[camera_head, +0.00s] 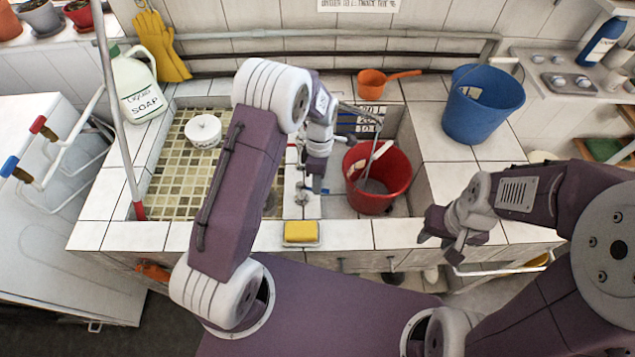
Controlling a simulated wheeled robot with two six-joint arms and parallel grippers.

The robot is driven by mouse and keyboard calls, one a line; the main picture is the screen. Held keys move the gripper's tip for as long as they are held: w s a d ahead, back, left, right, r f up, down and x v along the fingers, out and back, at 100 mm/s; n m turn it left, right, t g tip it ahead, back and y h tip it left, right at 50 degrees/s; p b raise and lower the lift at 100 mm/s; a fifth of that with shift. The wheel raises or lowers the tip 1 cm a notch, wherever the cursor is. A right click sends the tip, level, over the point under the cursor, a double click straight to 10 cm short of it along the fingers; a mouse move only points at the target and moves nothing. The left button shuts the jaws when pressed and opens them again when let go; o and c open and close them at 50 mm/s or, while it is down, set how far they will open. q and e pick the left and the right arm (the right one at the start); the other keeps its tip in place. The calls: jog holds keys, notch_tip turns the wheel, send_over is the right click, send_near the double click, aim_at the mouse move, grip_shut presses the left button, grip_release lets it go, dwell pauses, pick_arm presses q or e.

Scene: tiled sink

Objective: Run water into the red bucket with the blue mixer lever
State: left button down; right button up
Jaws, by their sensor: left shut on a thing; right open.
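The red bucket (384,190) stands upright in the right-hand sink basin, its white-gripped handle lying across the mouth. A thin grey spout (358,112) reaches over it. I cannot tell whether water runs. My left gripper (310,187) is at the divider between the basins, left of the bucket. It is shut on the blue mixer lever, of which only small blue bits show; my fingers and arm hide the rest. My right gripper (440,238) is open and empty above the counter's front edge, right of the bucket.
A yellow sponge (300,232) lies on the front ledge. A soap jug (136,88) is at the back left. A white round container (203,130) sits in the tiled left basin.

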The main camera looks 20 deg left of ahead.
pick_arm(q)
jog(key=shift+w+r, duration=0.1)
jog(key=shift+w+a+n+p, duration=0.1)
jog(key=shift+w+n+p, duration=0.25)
jog(key=shift+n, duration=0.25)
jog(key=shift+w+a+n+p, duration=0.1)
jog(key=shift+w+n+p, duration=0.1)
jog(key=shift+n+p, duration=0.3)
jog(key=c, duration=1.5)
grip_release()
jog(key=shift+s, duration=0.1)
jog(key=shift+o, duration=0.2)
notch_tip(320, 180, up, 9)
jog(key=w+b, duration=0.1)
jog(key=shift+w+a, duration=0.25)
jog(key=shift+w, duration=0.1)
